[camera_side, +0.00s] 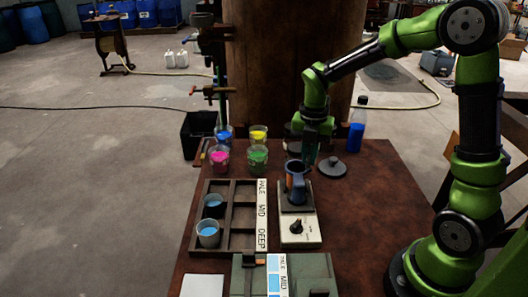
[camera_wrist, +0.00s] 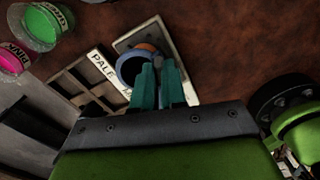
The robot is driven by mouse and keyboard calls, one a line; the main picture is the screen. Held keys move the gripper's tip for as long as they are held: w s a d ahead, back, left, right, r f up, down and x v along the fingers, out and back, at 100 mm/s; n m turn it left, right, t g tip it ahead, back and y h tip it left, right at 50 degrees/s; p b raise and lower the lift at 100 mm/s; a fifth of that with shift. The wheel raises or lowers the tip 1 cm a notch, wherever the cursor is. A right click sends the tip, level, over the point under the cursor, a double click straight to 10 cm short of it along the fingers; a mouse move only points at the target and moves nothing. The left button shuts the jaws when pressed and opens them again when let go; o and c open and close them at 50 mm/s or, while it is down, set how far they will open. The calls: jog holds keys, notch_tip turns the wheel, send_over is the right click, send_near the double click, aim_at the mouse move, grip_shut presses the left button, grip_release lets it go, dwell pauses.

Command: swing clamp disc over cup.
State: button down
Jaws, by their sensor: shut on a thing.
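A dark cup (camera_side: 296,172) with blue and orange on it stands upright on the plate of a small stirrer (camera_side: 298,229). The cup's open rim (camera_wrist: 122,70) shows in the wrist view, just beyond my fingertips. My gripper (camera_side: 310,160) is low at the cup's right rear side. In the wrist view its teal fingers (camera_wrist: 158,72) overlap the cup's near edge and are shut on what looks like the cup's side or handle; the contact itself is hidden. A dark round disc with a knob (camera_side: 333,167) lies on the table right of the cup, apart from it.
Pots of blue, yellow, pink (camera_side: 219,159) and green (camera_side: 258,158) stand behind the rack (camera_side: 235,246), which holds two blue cups. A blue bottle (camera_side: 356,136) stands at the back right. A green box (camera_side: 310,268) is in front. The table's right side is clear.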

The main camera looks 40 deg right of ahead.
jog(key=c, duration=1.2)
grip_release()
jog(key=shift+r, duration=0.1)
notch_tip(320, 180, up, 17)
jog(key=shift+f, duration=0.1)
